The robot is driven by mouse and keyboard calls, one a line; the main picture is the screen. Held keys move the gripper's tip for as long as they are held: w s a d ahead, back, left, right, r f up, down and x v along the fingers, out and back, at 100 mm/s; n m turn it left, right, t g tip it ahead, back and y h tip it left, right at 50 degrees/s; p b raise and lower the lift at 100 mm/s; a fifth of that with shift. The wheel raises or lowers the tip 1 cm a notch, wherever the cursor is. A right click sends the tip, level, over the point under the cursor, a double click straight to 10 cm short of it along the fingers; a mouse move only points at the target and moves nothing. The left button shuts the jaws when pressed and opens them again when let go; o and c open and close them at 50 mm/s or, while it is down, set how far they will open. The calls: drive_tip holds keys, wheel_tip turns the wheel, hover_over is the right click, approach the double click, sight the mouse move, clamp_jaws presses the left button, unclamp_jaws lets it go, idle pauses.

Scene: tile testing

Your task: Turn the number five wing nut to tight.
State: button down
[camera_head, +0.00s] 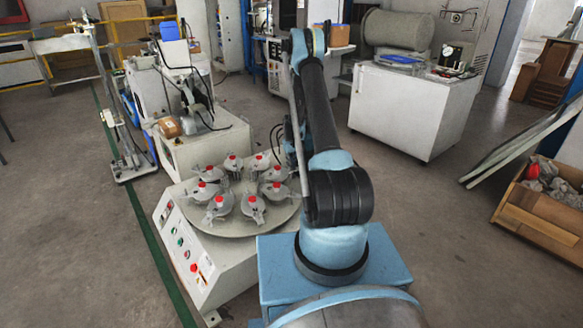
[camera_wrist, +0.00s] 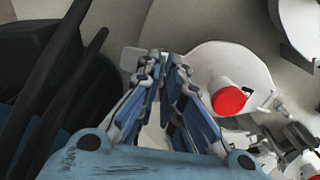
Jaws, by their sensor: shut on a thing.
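Several grey clamp fixtures with red caps stand in a ring on a round turntable (camera_head: 215,244) in the head view. One pale fixture (camera_wrist: 235,65) with a red cap (camera_wrist: 229,101) lies just right of my gripper (camera_wrist: 165,62) in the wrist view. The blue fingers are drawn together at the edge of this fixture, shut on a small part, seemingly its wing nut. The fingertips mostly hide that part. No number is readable. In the head view, my arm hides the gripper.
The turntable sits on a white machine (camera_head: 190,262) with a button panel. Neighbouring fixtures stand close around my gripper. A white cabinet (camera_head: 410,115) stands behind, and a wooden crate (camera_head: 540,208) is at the right. The floor between is clear.

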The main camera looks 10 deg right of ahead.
drive_tip(key=shift+w+m, duration=0.1)
drive_tip(key=shift+m, duration=0.4)
drive_tip(key=c, duration=1.8)
unclamp_jaws()
drive_tip(key=shift+o, duration=0.2)
wheel_tip(320, 180, up, 12)
drive_tip(key=shift+f, duration=0.15)
wheel_tip(320, 180, down, 12)
drive_tip(key=shift+r, duration=0.15)
